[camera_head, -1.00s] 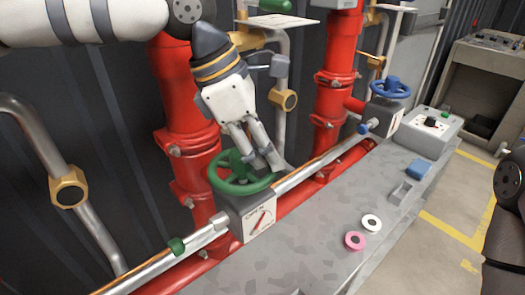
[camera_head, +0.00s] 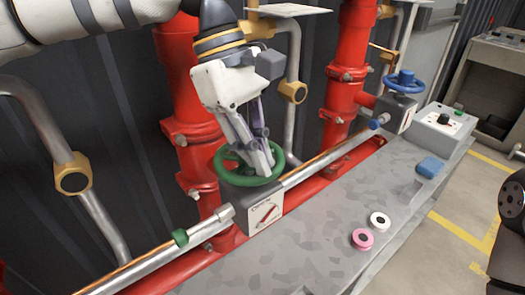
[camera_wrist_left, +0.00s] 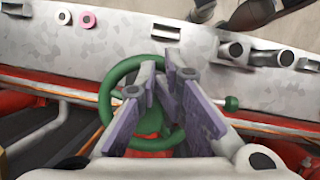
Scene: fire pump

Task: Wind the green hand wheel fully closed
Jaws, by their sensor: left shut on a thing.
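The green hand wheel (camera_head: 222,172) sits on top of a grey valve box (camera_head: 238,202) in front of a red pipe. My left gripper (camera_head: 258,168) reaches down onto the wheel from above, with its fingers over the wheel's right and middle part. It is shut on the wheel. In the left wrist view, the fingers (camera_wrist_left: 165,100) cover the right part of the wheel's rim (camera_wrist_left: 112,88), and I cannot tell exactly which part they grip. A white plate (camera_head: 262,215) with a red pointer set diagonally is on the front of the valve box. My right gripper is not in view.
A blue hand wheel (camera_head: 404,82) stands on another box at the back right. A metal pipe (camera_head: 130,270) runs along the bench's back edge.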

